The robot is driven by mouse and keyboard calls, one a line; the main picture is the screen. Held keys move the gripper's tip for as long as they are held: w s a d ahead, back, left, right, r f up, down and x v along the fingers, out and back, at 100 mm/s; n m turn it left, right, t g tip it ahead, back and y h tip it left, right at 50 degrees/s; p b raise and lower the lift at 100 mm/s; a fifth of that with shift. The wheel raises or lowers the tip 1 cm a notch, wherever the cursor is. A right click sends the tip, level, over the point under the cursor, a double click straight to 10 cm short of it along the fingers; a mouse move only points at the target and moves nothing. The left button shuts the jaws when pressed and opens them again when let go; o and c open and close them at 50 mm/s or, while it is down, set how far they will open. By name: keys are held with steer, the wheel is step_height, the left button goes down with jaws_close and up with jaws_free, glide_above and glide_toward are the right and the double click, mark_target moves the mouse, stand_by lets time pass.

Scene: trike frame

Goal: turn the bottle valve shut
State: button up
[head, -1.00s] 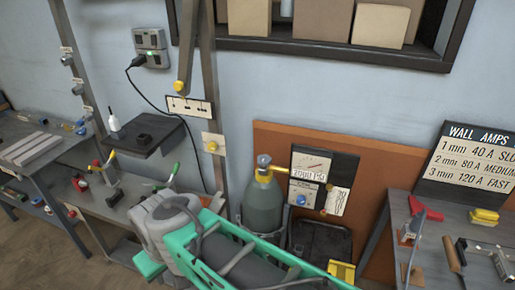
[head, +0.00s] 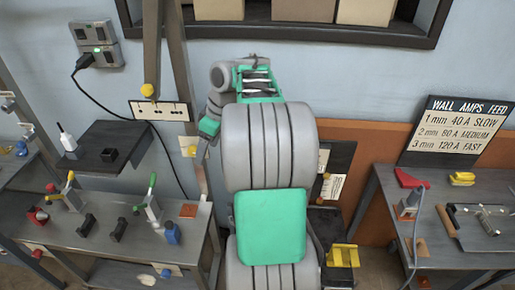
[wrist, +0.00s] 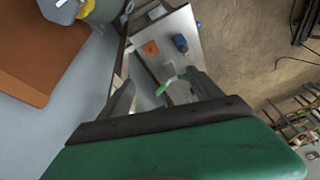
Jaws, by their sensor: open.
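The gas bottle is hidden behind my raised arm in the head view. In the wrist view, part of the grey-green bottle (wrist: 105,10) shows at the top left edge. Its yellow collar (wrist: 68,14) shows there, with a grey valve part (wrist: 60,3) cut off by the frame edge. My gripper (wrist: 162,82) is open, with its two dark fingers apart and nothing held between them. The bottle top lies up and left of the fingers in that view, apart from them. In the head view, my gripper's green end (head: 208,127) is left of the arm, near the wall post.
A grey bench (head: 95,225) with clamps and small tools stands at the left. An orange-brown panel (wrist: 30,60) stands beside the bottle. A right-hand table (head: 440,195) carries tools and the wall amps sign (head: 460,130). A shelf with boxes (head: 375,30) hangs above.

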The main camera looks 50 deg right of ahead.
steer(key=s+d+f+n, duration=0.15)
steer(key=s+d, duration=0.25)
steer(key=d, duration=0.5)
steer(key=s+d+f+n, duration=0.15)
steer(key=s+d, duration=0.25)
steer(key=d, duration=0.5)
steer(key=shift+y, duration=0.3)
steer(key=x, duration=0.2)
steer(key=b+x, duration=0.1)
steer(key=x, duration=0.4)
steer(key=shift+w+d+b, duration=0.1)
steer(key=shift+w+b, duration=0.25)
steer(key=shift+b, duration=0.05)
steer(key=shift+w+f, duration=0.1)
steer(key=shift+f, duration=0.1)
steer(key=c, duration=1.4)
